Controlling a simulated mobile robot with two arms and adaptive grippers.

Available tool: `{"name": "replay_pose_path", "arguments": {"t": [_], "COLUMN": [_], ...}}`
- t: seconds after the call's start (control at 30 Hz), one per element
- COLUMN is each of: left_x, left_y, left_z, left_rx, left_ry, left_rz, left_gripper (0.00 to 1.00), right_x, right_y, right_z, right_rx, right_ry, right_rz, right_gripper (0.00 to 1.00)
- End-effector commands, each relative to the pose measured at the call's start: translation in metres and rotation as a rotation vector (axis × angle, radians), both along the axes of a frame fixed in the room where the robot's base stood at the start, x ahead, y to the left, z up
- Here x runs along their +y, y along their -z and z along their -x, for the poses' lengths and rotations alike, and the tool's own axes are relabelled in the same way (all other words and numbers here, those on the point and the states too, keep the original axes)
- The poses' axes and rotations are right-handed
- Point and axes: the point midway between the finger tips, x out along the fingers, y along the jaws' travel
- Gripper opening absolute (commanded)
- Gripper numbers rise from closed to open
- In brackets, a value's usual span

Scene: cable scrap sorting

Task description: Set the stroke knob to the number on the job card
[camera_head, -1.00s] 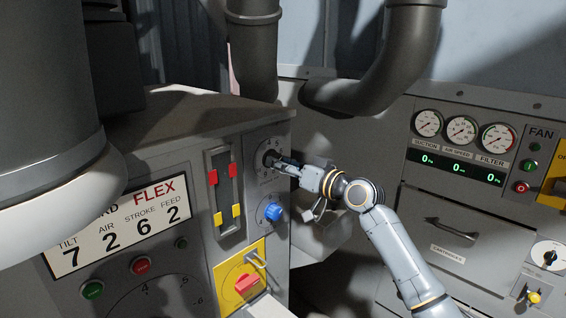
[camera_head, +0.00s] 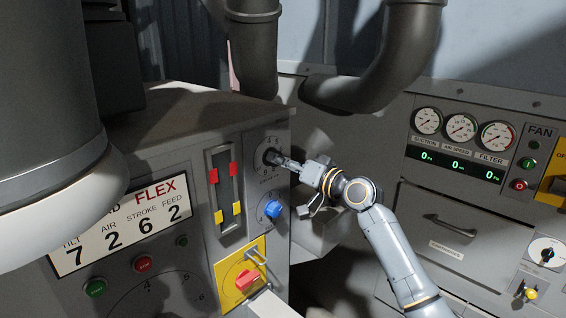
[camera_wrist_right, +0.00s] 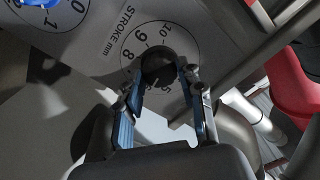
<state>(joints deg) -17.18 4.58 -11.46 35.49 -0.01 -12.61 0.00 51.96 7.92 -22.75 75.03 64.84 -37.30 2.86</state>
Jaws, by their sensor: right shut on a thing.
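The job card (camera_head: 120,222) reads FLEX, with TILT 7, AIR 2, STROKE 6 and FEED 2; its upper left is covered. The black stroke knob (camera_head: 268,155) sits in a round numbered dial on the grey cabinet front. My right gripper (camera_head: 284,161) is shut on this knob, coming from the right. In the right wrist view the dark knob (camera_wrist_right: 158,66) is between the two blue-padded fingers (camera_wrist_right: 158,88). The label STROKE mm and the numbers 8, 9 and 10 show beside it. The knob's pointer cannot be made out. My left gripper is out of view.
A blue knob (camera_head: 273,210) on its own dial sits just below. Red and yellow sliders (camera_head: 226,188) are to the left, and a red switch on a yellow plate (camera_head: 245,279) is lower. A second panel with gauges (camera_head: 461,128) stands to the right.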

Motion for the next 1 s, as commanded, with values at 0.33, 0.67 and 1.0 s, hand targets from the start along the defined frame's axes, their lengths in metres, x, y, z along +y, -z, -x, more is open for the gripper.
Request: {"name": "replay_pose_path", "arguments": {"t": [0.33, 0.67, 1.0], "left_x": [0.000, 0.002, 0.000], "left_y": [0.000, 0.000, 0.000], "left_z": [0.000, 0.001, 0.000], "left_rx": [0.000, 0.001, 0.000], "left_ry": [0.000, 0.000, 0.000], "left_rz": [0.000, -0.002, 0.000], "left_gripper": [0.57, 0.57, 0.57], "right_x": [0.000, -0.013, -0.062], "right_y": [-0.001, 0.000, 0.001], "right_z": [0.000, 0.011, 0.061], "right_rx": [-0.002, -0.002, -0.003], "right_ry": [0.001, 0.002, 0.002], "right_rz": [0.000, 0.001, 0.003], "right_gripper": [0.61, 0.61, 0.61]}}
